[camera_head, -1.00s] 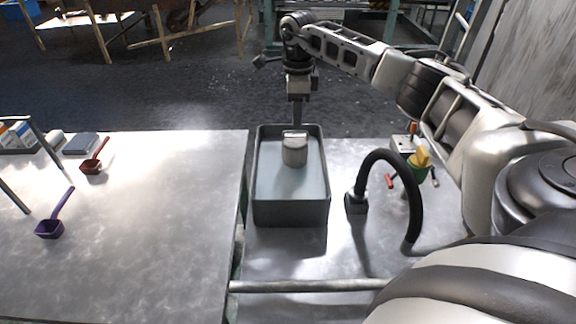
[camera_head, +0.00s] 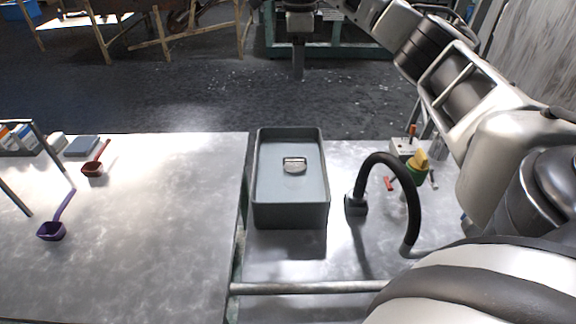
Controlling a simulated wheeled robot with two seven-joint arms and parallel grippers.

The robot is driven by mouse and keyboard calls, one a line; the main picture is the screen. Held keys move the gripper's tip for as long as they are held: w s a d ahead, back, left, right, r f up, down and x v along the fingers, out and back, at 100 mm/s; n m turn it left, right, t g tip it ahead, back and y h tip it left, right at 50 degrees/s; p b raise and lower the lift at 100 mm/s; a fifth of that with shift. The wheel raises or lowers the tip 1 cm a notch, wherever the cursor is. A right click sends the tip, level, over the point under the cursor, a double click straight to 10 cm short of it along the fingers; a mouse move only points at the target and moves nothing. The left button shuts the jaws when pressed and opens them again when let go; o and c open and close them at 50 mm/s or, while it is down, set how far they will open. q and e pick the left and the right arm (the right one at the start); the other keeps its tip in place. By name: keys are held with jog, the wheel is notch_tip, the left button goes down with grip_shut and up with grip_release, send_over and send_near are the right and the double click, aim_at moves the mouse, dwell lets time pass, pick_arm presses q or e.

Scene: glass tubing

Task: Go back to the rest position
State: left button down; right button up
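My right gripper (camera_head: 298,62) hangs pointing down near the top of the head view, beyond the far end of the grey tub and above the dark floor. Its fingers are seen edge-on as one dark bar, so the gap between them cannot be told. Nothing shows hanging from it. My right arm reaches in from the right edge. My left gripper is not in view.
A grey tub (camera_head: 262,212) with a pale blue inside stands on the metal table, holding a small grey vessel (camera_head: 295,168). A black curved tap (camera_head: 414,185) and a yellow-green item (camera_head: 418,165) are right of it. Purple (camera_head: 52,231) and red (camera_head: 93,169) scoops lie left.

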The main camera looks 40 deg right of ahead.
notch_tip(320, 180, up, 3)
jog(key=shift+f, duration=0.2)
dwell(0.4)
